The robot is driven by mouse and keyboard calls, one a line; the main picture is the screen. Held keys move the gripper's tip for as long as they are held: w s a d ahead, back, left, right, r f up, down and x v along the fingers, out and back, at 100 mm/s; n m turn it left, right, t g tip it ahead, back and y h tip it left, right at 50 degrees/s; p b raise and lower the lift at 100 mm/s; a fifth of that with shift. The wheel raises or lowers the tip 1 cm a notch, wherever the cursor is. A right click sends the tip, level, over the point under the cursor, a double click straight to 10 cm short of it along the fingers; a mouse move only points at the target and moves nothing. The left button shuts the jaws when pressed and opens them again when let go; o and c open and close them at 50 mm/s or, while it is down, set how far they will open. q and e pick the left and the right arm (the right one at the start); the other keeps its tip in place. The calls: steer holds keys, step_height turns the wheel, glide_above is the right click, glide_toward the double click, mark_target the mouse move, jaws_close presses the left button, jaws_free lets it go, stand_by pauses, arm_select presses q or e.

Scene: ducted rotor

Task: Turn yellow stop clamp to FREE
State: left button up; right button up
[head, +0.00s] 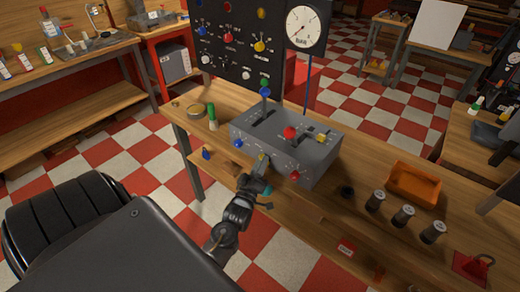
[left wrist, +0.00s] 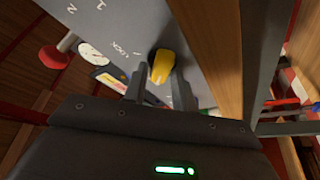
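The yellow stop clamp (left wrist: 161,67) is a small yellow knob on a dark round base on the grey box's face. The word LOCK is printed beside it in the left wrist view. My left gripper (left wrist: 160,90) points at the clamp, its two fingers apart on either side of it, with a gap at least on the left. In the head view my left gripper (head: 263,172) is at the front face of the grey control box (head: 318,158), largely covering the clamp. Which way the clamp points is hard to tell. My right gripper is not in view.
The box also has a blue knob (head: 238,143) and a red knob (head: 295,175) on its front, and levers on top. An orange tray (head: 414,182) and several dark cylinders stand right on the wooden table (head: 330,220). A gauge panel (head: 235,50) rises behind.

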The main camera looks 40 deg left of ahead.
arm_select(q)
steer(key=shift+o, duration=1.1)
steer(key=b+v, duration=0.2)
steer(key=v, duration=0.8)
steer(key=shift+s+f, duration=0.15)
steer(key=shift+s, duration=0.2)
steer(key=shift+d, duration=0.15)
